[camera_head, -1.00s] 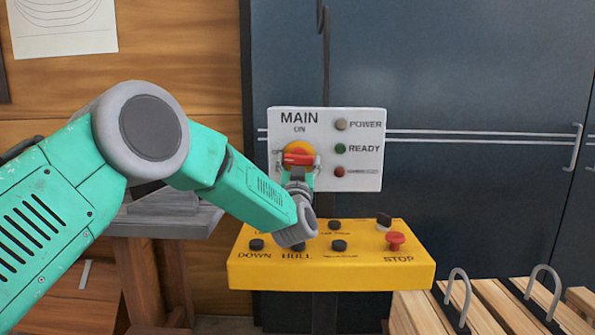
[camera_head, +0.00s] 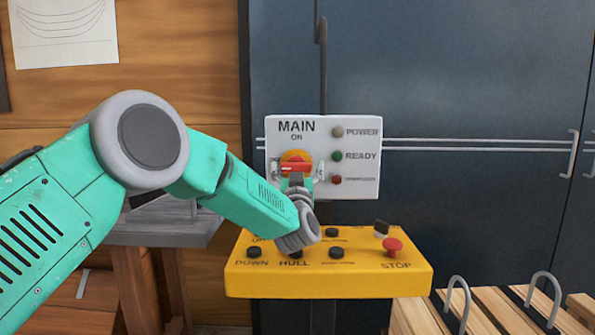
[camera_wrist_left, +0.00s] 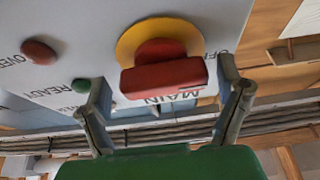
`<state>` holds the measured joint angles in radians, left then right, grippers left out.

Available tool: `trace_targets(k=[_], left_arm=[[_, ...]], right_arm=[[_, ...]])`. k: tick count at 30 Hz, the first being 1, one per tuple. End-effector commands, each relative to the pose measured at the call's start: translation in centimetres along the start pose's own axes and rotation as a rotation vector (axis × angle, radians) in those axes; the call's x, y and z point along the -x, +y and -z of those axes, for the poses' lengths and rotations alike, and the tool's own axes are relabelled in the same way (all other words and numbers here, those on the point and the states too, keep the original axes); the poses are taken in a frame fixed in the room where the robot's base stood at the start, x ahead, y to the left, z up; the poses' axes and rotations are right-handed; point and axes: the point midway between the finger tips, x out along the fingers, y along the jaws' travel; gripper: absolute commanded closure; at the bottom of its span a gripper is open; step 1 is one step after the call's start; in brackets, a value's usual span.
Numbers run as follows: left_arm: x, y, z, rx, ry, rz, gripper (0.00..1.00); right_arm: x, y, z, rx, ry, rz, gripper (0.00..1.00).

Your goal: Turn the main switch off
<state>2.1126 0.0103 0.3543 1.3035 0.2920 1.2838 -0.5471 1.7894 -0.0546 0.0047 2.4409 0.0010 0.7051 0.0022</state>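The main switch is a red handle (camera_head: 293,168) on a yellow disc (camera_head: 298,156), on a light grey panel (camera_head: 360,190) marked MAIN and ON. In the head view the handle lies roughly level. The left wrist view shows the panel upside down, with the red handle (camera_wrist_left: 165,78) on its yellow disc (camera_wrist_left: 128,42) and OFF lettering beside it. My left gripper (camera_wrist_left: 165,100) is open, one finger beyond each end of the handle, with gaps on both sides. In the head view my left gripper (camera_head: 298,180) is at the handle, partly hiding it. My right gripper is not in view.
A yellow control box (camera_head: 330,284) with black knobs and a red STOP button (camera_head: 392,246) sits below my left wrist. The panel has POWER, READY and red lamps. Slatted wood (camera_head: 409,315) lies at lower right, a grey-topped bench (camera_head: 165,232) at left.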

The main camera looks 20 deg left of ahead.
Motion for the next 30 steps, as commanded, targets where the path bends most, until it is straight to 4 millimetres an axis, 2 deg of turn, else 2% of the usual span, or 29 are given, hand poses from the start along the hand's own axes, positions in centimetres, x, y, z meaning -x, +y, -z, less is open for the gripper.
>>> trace_targets(k=[4, 8, 14, 24, 30], left_arm=[[0.1, -0.1, -0.2, -0.001, -0.002, 0.001, 0.14], [1.3, 0.0, -0.2, -0.001, -0.004, 0.000, 0.14], [5.6, 0.3, 0.0, -0.003, -0.002, -0.006, 0.14], [12.8, 0.3, 3.2, -0.001, -0.001, -0.004, 0.14], [15.4, 0.2, 4.2, -0.001, -0.001, -0.001, 0.14]], right_arm=[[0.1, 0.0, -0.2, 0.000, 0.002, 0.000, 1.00], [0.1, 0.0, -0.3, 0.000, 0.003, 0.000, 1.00], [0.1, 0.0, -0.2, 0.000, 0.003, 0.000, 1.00], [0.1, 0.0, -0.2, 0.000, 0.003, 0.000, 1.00], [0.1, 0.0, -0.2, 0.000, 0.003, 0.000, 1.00]])
